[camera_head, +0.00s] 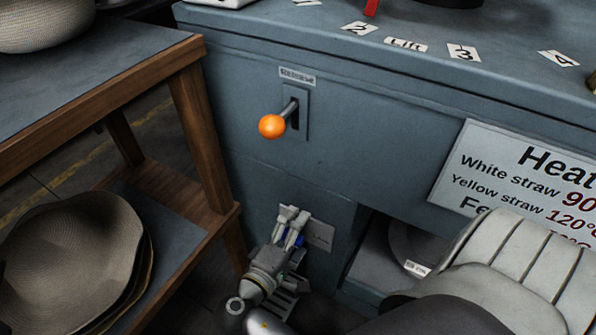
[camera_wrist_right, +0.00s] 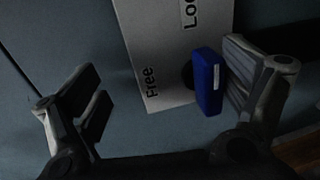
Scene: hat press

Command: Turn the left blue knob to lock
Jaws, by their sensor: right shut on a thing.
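The blue knob (camera_wrist_right: 208,82) is a flat blue bar on a white label plate (camera_wrist_right: 158,50) in the right wrist view. The plate reads "Free" and a partly cut-off "Loc…". My right gripper (camera_head: 294,218) is low at the front panel of the grey press in the head view, with a bit of blue showing at its fingers. In the right wrist view, the knob lies between the fingers of my right gripper (camera_wrist_right: 165,95), close against the right-hand finger. A gap shows towards the left-hand finger. My right gripper is shut on the knob. My left gripper is out of view.
An orange ball lever (camera_head: 272,126) sticks out of the panel above the gripper. A wooden shelf rack (camera_head: 205,130) with hats (camera_head: 75,255) stands at the left. An open recess (camera_head: 370,255) is right of the gripper. A heat sign (camera_head: 480,150) hangs at the right.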

